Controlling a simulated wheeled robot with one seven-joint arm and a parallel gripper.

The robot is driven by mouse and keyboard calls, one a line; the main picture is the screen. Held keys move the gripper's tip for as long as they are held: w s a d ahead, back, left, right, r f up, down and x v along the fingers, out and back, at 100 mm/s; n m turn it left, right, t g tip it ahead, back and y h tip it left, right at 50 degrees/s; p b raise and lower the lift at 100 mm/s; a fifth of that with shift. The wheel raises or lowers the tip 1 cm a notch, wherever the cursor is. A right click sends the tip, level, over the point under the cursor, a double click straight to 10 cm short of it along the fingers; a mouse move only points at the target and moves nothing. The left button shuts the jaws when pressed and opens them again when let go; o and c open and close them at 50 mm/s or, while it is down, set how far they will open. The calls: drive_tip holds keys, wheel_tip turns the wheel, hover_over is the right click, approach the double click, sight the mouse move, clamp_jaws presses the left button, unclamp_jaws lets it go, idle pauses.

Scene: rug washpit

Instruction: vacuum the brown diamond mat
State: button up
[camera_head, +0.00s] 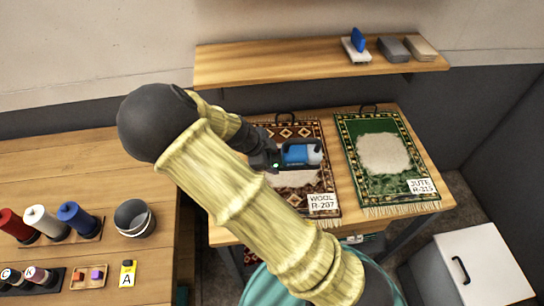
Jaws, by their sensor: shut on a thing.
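The brown diamond mat (320,170) lies on the wooden table, with a pale patch (300,179) on it and a tag (322,203) reading WOOL R-207. My gripper (276,157) is shut on a small dark handheld vacuum (301,153) with a blue clear part. The vacuum is over the middle of the mat; I cannot tell whether it touches it. My arm hides the mat's left and lower left parts, and the fingertips are hard to make out.
A green mat (350,128) with a pale patch and tag JUTE R-315 lies to the right. A shelf (270,65) with blocks is behind. A left bench (60,165) holds spools, bowls and small trays. A white cabinet (480,262) stands at lower right.

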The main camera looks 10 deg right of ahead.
drive_tip(key=shift+f+b, duration=1.65)
drive_tip(key=shift+f, duration=0.55)
